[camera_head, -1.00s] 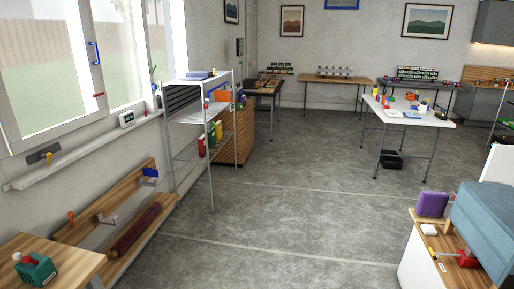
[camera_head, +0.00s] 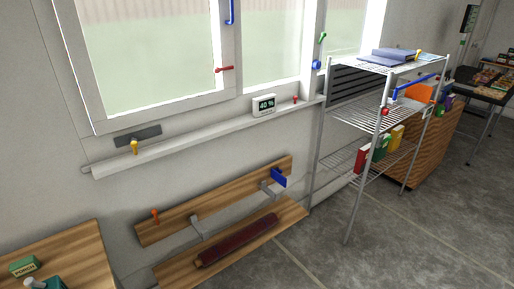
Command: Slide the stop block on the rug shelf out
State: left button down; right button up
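The low wooden rug shelf (camera_head: 170,272) is on the wall under the window, with a dark red rolled rug (camera_head: 236,240) lying on it. A wooden back board (camera_head: 225,203) runs above it, with grey brackets sticking out. A blue block (camera_head: 279,178) sits at the right end of this board, above a bracket. A small orange peg or knob (camera_head: 155,215) is at its left end. I cannot tell for sure which of these is the stop block. Neither of my grippers is in view.
A wire rack (camera_head: 347,226) with books stands right of the shelf. A wooden table (camera_head: 75,254) with a green box (camera_head: 24,266) is at the lower left. The white window sill (camera_head: 205,137) runs above. Grey floor (camera_head: 410,240) is clear at the lower right.

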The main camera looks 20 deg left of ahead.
aim_at(275, 175)
jog(key=i+j, duration=0.15)
jog(key=i, duration=0.4)
jog(key=i+j+u, duration=0.1)
jog(key=i, duration=0.45)
jog(key=i+j, duration=0.2)
jog(key=i, duration=0.35)
